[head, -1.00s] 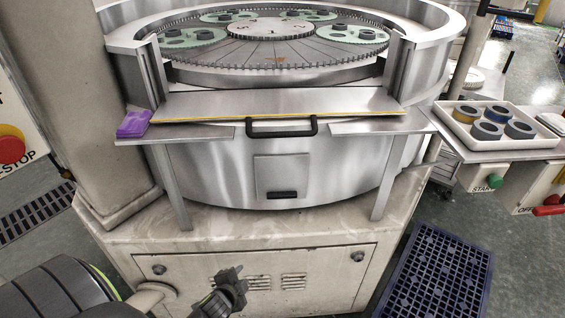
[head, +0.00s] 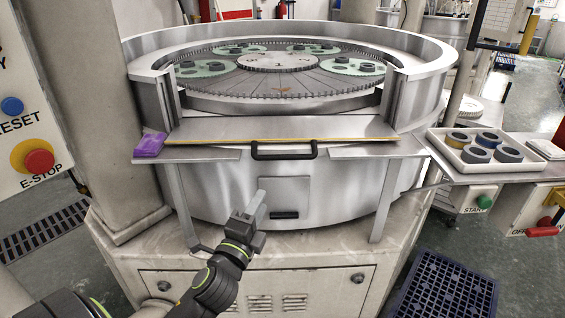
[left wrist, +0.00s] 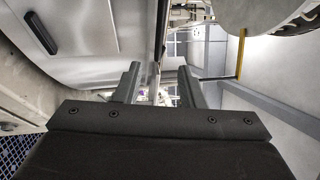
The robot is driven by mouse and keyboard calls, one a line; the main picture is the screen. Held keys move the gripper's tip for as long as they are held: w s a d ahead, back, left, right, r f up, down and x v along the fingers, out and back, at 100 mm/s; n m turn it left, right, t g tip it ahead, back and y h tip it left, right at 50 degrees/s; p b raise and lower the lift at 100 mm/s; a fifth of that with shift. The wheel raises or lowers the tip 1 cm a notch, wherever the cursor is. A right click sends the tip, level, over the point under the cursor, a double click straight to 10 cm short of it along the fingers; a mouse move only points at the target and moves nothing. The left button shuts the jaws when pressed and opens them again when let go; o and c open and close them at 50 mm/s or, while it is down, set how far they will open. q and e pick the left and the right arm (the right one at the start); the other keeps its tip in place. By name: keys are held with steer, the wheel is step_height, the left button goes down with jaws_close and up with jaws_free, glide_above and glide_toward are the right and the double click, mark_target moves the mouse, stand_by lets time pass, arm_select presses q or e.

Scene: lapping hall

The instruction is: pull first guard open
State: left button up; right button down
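The guard (head: 330,128) is a flat steel panel with a yellow edge, lying level across the front opening of the lapping machine. Its black bar handle (head: 284,155) hangs at the front middle. My left gripper (head: 255,207) is in front of the drum in the head view, below and a little left of the handle and apart from it. Its two fingers also show in the left wrist view (left wrist: 157,88), spread apart with nothing between them. My right gripper is not in view.
A small panel with a black pull (head: 284,215) is on the drum below the handle. A purple cloth (head: 150,144) lies on the left ledge. A white tray (head: 445,150) of rings stands right. An E-stop box (head: 38,160) is at far left. A blue crate (head: 440,285) is on the floor.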

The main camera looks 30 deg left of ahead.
arm_select(q)
steer(key=p+x, duration=0.2)
steer(key=x, duration=1.3)
steer(key=shift+w, duration=0.1)
steer(key=shift+c, duration=0.5)
jaws_close()
